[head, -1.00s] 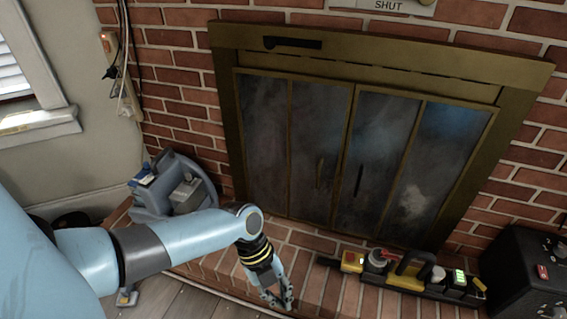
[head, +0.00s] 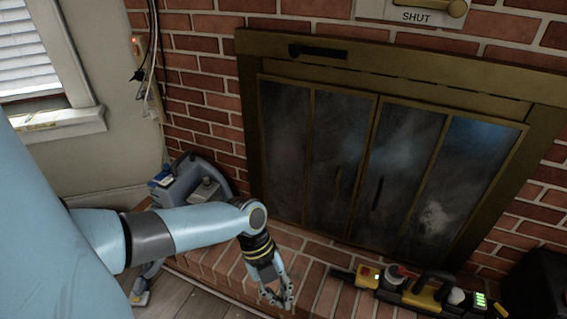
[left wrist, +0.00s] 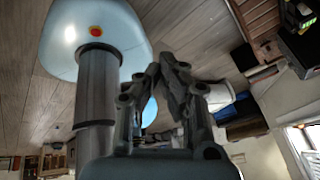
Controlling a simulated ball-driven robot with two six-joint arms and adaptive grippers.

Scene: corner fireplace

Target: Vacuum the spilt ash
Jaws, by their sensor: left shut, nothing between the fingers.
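A blue-grey machine that looks like a vacuum cleaner (head: 188,184) stands at the left end of the brick hearth in the head view, partly hidden behind my left arm. A small foot or nozzle (head: 140,298) shows on the floor below that arm. My left gripper (head: 277,299) points down over the hearth's front part, shut and empty. Its closed fingers also show in the left wrist view (left wrist: 166,66). A pale smudge (head: 434,218) shows on the right glass door panel. I cannot make out any ash heap on the hearth. My right gripper is out of view.
The brass-framed fireplace doors (head: 375,160) are closed, under a sign (head: 416,16) reading SHUT. A yellow-and-black device (head: 422,293) with a red button and green lights lies on the hearth to the right. A dark box (head: 535,287) stands beyond it.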

